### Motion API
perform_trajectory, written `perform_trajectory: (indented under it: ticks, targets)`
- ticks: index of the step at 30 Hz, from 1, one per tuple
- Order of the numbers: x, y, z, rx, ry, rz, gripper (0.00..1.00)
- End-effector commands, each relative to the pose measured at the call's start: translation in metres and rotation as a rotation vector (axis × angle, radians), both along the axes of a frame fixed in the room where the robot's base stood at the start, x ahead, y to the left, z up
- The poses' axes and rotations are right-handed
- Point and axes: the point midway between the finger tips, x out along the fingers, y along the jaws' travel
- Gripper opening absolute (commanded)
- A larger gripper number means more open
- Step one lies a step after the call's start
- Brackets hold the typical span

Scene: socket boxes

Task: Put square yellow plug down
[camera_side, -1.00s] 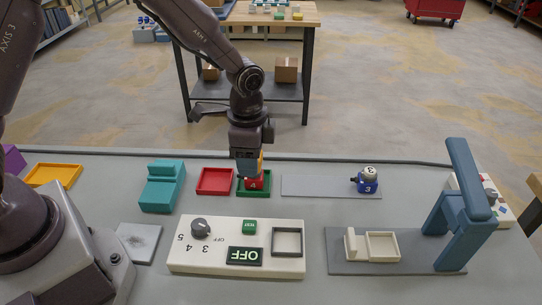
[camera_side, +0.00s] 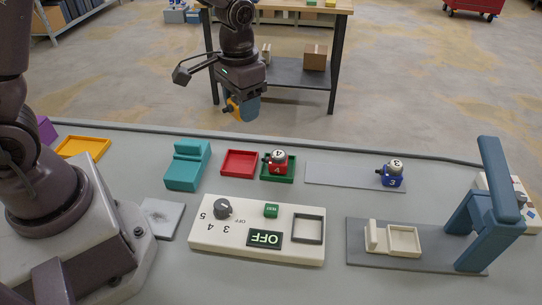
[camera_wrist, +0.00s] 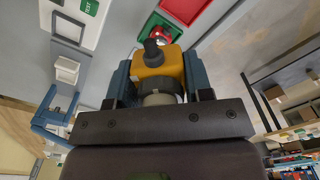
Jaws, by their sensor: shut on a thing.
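My gripper (camera_side: 243,106) is shut on the square yellow plug (camera_side: 230,106) and holds it in the air above the far edge of the table. In the wrist view the yellow plug (camera_wrist: 152,66) sits between the two blue-grey fingers, with a black knob on its near side. The yellow tray (camera_side: 98,153) lies empty at the left of the table. A red plug (camera_side: 276,168) marked 4, with a round grey top, stands in the green tray (camera_side: 292,178), below and to the right of my gripper.
A red tray (camera_side: 240,172) is empty beside the green one. A teal stepped block (camera_side: 187,170) stands left of it. A blue plug (camera_side: 392,180) marked 3 stands on a grey strip (camera_side: 340,175).

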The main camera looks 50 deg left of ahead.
Motion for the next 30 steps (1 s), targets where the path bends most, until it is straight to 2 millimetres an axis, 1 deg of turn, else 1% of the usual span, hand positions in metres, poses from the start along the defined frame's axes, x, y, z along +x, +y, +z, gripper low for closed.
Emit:
perform_trajectory:
  ticks: [2,4,6,9,12,15,19,28,30]
  targets:
    - [-0.002,-0.011,-0.009,0.000,0.005,-0.032,0.19]
    - [-0.003,-0.025,-0.022,-0.001,0.007,-0.113,0.19]
    - [-0.001,-0.040,-0.036,-0.001,0.007,-0.264,0.19]
    - [0.003,-0.053,-0.048,-0.001,0.004,-0.472,0.19]
    - [0.007,-0.060,-0.055,0.001,0.001,-0.643,0.19]
    - [0.011,-0.063,-0.056,0.001,0.000,-0.758,0.19]
    - [0.013,-0.063,-0.056,0.001,-0.001,-0.832,0.19]
    - [0.014,-0.063,-0.056,0.001,0.000,-0.841,0.19]
    - [0.017,-0.063,-0.058,0.001,0.000,-0.840,0.19]
